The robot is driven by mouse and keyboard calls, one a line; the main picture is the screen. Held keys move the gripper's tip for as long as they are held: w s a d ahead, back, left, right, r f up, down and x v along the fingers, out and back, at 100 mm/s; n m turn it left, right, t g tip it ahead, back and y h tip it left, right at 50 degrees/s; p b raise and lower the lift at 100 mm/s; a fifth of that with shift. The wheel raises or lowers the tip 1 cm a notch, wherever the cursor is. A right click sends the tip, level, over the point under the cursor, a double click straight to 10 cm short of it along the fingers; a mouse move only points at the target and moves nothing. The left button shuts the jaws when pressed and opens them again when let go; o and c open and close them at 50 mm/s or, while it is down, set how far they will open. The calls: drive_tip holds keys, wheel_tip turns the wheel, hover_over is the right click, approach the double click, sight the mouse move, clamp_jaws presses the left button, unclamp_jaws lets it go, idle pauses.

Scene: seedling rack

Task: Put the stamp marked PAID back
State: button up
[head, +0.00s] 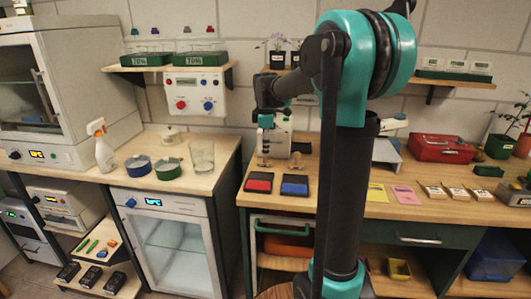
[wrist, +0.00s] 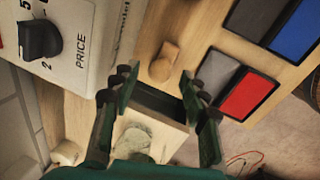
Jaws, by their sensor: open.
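Two small stamps with wooden handles stand on the bench behind the ink pads in the head view, a left one (head: 263,161) and a right one (head: 296,160). No PAID marking is readable on either. In the wrist view a wooden knob-like handle (wrist: 163,62) shows just beyond the fingertips. My gripper (wrist: 158,78) is open, with nothing held between its fingers. A dark bar and a pale block with a greyish patch (wrist: 134,140) lie below and between the fingers; I cannot tell what they are. In the head view my gripper (head: 266,119) is above the stamps.
A red ink pad (head: 259,182) and a blue ink pad (head: 295,185) lie in front of the stamps. A white machine with a PRICE dial (wrist: 45,40) is close on the left. Cards, wooden-based items and a red box (head: 442,148) occupy the bench's right.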

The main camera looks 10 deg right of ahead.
drive_tip(key=v, duration=0.8)
drive_tip(key=shift+r, duration=0.1)
